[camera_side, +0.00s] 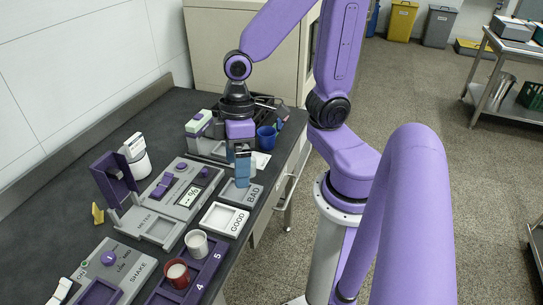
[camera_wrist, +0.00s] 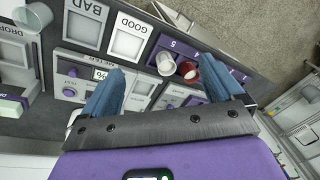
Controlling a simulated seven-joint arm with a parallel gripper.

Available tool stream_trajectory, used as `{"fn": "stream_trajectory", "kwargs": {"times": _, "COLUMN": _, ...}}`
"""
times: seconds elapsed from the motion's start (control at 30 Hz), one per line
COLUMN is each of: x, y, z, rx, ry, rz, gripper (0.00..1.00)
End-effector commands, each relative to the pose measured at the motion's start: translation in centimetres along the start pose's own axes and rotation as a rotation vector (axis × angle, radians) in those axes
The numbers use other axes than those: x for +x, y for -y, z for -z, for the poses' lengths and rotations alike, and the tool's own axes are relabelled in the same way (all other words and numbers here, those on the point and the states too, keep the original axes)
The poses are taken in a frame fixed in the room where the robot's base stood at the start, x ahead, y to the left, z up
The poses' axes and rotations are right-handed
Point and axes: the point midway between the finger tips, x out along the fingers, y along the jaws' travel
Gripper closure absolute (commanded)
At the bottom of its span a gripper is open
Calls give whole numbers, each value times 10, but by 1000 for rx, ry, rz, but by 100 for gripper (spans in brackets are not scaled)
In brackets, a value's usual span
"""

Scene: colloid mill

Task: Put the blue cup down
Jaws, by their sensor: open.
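In the side view a dark blue cup (camera_side: 266,137) stands upright near the far end of the bench, close to its right edge.
The BAD tray (camera_side: 229,193) and GOOD tray (camera_side: 208,218) look empty. A white cup (camera_side: 196,240) and a red cup (camera_side: 177,274) stand on the purple numbered rack (camera_side: 204,273). Bare bench lies along the wall.

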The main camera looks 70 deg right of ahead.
Motion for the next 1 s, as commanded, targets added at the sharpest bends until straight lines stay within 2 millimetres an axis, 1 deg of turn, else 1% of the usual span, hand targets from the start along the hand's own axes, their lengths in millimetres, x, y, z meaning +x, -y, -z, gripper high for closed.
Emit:
{"fn": "stream_trajectory", "kwargs": {"times": 0.03, "x": -4, "y": 11, "z": -9, "rx": -76, "ry": 17, "rz": -9, "gripper": 6}}
{"fn": "stream_trajectory", "kwargs": {"times": 0.13, "x": -12, "y": 26, "z": -27, "rx": -207, "ry": 55, "rz": -38, "gripper": 6}}
{"fn": "stream_trajectory", "kwargs": {"times": 0.3, "x": -22, "y": 38, "z": -50, "rx": -367, "ry": 94, "rz": -88, "gripper": 6}}
{"fn": "stream_trajectory", "kwargs": {"times": 0.4, "x": -26, "y": 41, "z": -57, "rx": -418, "ry": 104, "rz": -108, "gripper": 6}}
{"fn": "stream_trajectory", "kwargs": {"times": 0.57, "x": -27, "y": 42, "z": -61, "rx": -443, "ry": 109, "rz": -120, "gripper": 6}}
{"fn": "stream_trajectory", "kwargs": {"times": 1.0, "x": -27, "y": 42, "z": -60, "rx": -441, "ry": 109, "rz": -118, "gripper": 6}}
